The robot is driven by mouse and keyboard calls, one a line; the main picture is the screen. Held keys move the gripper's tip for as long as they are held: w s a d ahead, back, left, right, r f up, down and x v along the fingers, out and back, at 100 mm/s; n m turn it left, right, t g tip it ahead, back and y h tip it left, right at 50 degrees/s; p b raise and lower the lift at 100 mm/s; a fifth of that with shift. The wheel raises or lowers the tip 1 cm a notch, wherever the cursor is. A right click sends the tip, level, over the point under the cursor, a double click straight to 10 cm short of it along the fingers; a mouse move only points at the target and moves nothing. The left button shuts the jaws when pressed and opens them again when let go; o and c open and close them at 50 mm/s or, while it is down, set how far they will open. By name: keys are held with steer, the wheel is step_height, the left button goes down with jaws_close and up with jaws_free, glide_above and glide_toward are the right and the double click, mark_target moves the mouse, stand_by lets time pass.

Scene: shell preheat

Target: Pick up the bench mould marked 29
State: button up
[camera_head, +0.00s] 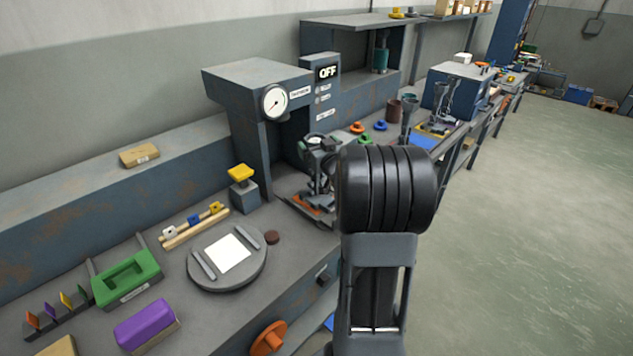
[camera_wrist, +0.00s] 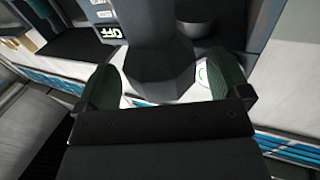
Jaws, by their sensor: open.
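No number 29 can be read in either view, so I cannot tell for sure which thing is the bench mould. In the wrist view my gripper (camera_wrist: 157,88) is open, with a green-padded finger on each side. A dark, faceted, post-like body (camera_wrist: 158,65) shows between and beyond the fingers; I see no clear grip on it. In the head view my arm reaches to the bench by the grey press (camera_head: 258,78), and its end hides part of the bench there. A green mould-like block (camera_head: 127,278) with a hollow and a small label lies at the left.
The press carries a dial (camera_head: 275,102) and an OFF panel (camera_head: 328,72). A round plate (camera_head: 205,280), a purple block (camera_head: 147,325) and a yellow-topped block (camera_head: 241,187) stand on the near bench. Orange and blue pieces lie beyond my arm. The floor (camera_head: 540,220) at right is clear.

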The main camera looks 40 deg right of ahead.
steer(key=shift+w+d, duration=0.1)
steer(key=shift+w, duration=0.6)
steer(key=shift+r, duration=0.1)
steer(key=c, duration=1.6)
